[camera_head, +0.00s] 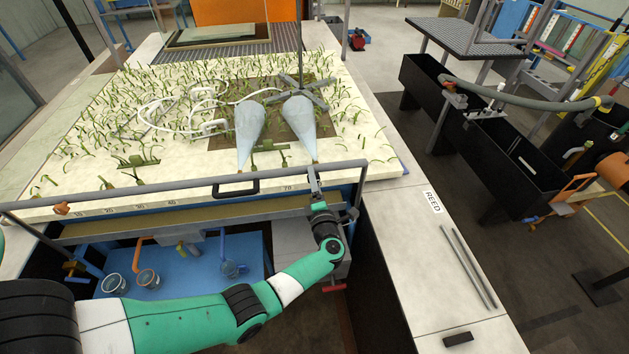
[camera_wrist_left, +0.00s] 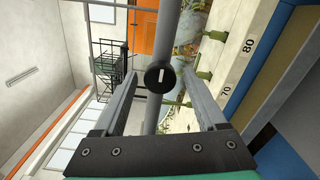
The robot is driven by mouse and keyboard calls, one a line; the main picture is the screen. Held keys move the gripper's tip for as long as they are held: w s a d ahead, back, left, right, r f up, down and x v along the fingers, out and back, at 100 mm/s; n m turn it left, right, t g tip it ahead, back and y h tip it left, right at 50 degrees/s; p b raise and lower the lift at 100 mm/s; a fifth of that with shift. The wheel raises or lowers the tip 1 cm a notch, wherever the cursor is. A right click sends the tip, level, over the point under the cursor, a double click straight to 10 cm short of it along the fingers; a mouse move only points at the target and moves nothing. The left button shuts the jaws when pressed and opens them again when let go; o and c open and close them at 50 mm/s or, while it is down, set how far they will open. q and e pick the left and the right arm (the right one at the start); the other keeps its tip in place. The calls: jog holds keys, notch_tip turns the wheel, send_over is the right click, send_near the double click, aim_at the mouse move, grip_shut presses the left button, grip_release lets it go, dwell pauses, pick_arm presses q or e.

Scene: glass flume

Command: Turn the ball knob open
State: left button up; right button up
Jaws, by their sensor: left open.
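In the left wrist view a dark round knob (camera_wrist_left: 160,77) with a pale slot mark on its face sits against a grey rail. It looks like the ball knob and lies between the two fingers of my left gripper (camera_wrist_left: 158,62), with gaps on both sides. In the head view my left gripper (camera_head: 313,178) is at the flume's front rail (camera_head: 260,178), near its right end, pointing up and away. The knob cannot be made out there; my gripper probably hides it. The left gripper is open and holds nothing. My right gripper is not in view.
The planted flume bed (camera_head: 90,140) lies behind the rail, with two grey cones (camera_head: 250,130) standing near the gripper. Blue shelving with jars (camera_head: 148,278) is below. A pale ledge (camera_head: 430,270) runs along the right.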

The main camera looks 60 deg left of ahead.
pick_arm(q)
jog(key=v, duration=1.1)
jog(key=shift+d, duration=0.1)
